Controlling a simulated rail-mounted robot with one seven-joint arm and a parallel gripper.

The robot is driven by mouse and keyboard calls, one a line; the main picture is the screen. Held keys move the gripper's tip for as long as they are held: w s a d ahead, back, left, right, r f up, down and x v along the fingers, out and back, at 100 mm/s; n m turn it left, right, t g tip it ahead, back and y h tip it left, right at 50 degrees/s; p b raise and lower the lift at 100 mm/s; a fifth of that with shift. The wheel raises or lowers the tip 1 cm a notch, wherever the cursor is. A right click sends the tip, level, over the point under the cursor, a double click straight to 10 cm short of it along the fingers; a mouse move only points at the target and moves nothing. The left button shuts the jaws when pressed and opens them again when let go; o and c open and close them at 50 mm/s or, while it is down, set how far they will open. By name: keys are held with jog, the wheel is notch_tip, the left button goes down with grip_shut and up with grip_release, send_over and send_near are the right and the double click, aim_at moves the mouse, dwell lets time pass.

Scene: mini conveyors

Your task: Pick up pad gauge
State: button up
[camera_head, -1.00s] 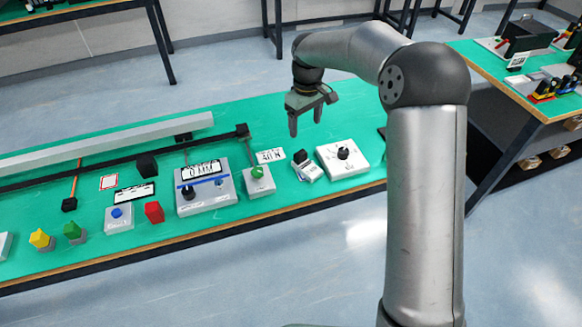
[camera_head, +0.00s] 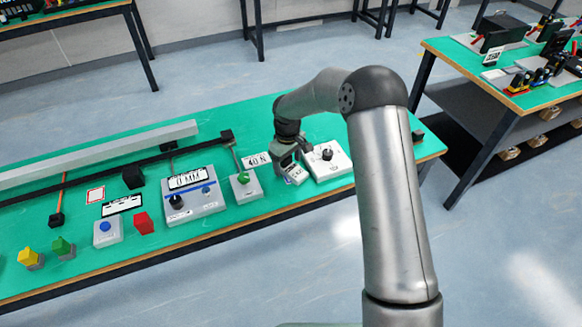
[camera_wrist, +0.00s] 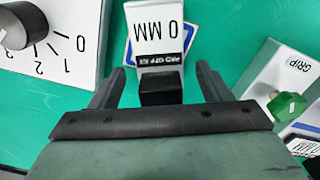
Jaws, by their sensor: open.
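The pad gauge, a small white block with a "0 MM" plate (camera_wrist: 157,28) and a black block-shaped part (camera_wrist: 161,88), lies on the green table. In the head view the gauge (camera_head: 296,175) is partly hidden by my gripper (camera_head: 288,160), which is low over it. In the wrist view my gripper (camera_wrist: 158,80) is open, with one finger on each side of the black part. Gaps show between that part and both fingers. A blue-edged label shows behind the plate.
A white dial box (camera_head: 325,160) with a dark knob stands close to the right of the gauge. The grip box with a green knob (camera_head: 241,180) and the "40 N" sign (camera_head: 257,160) are to the left. A larger grey console (camera_head: 193,200) is further left.

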jog(key=shift+f, duration=0.25)
jog(key=c, duration=1.2)
jog(key=shift+c, duration=0.4)
jog(key=shift+r, duration=0.2)
